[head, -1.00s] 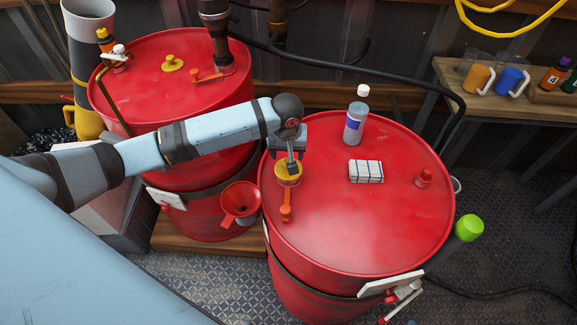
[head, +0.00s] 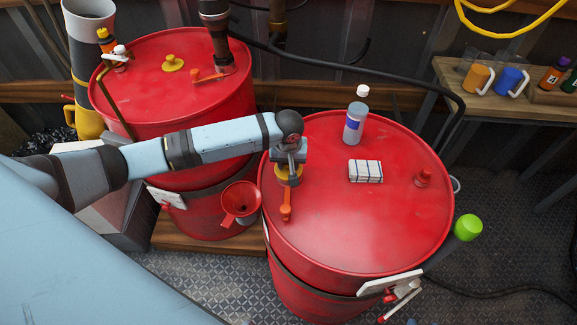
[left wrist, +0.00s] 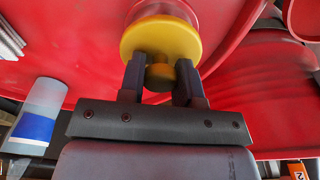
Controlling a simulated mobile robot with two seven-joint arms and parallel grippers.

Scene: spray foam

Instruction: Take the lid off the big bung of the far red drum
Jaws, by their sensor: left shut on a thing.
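Two red drums stand side by side, one at the back left (head: 130,80) and one at the right (head: 340,230). My left gripper (head: 288,166) points down at the left side of the right drum's top. It is shut on the small knob of a round yellow lid (head: 289,180). In the left wrist view the fingers (left wrist: 160,76) sit on both sides of that knob, under the wide yellow disc (left wrist: 160,38). I cannot tell whether the lid touches the drum. Another yellow lid (head: 173,63) sits on the back left drum. My right gripper is not in view.
An orange lever (head: 286,205) lies beside the lid. A grey bottle (head: 355,123), a striped white block (head: 366,171) and a small red cap (head: 424,178) stand on the right drum. A red funnel (head: 240,202) is between the drums. The drum top's front is clear.

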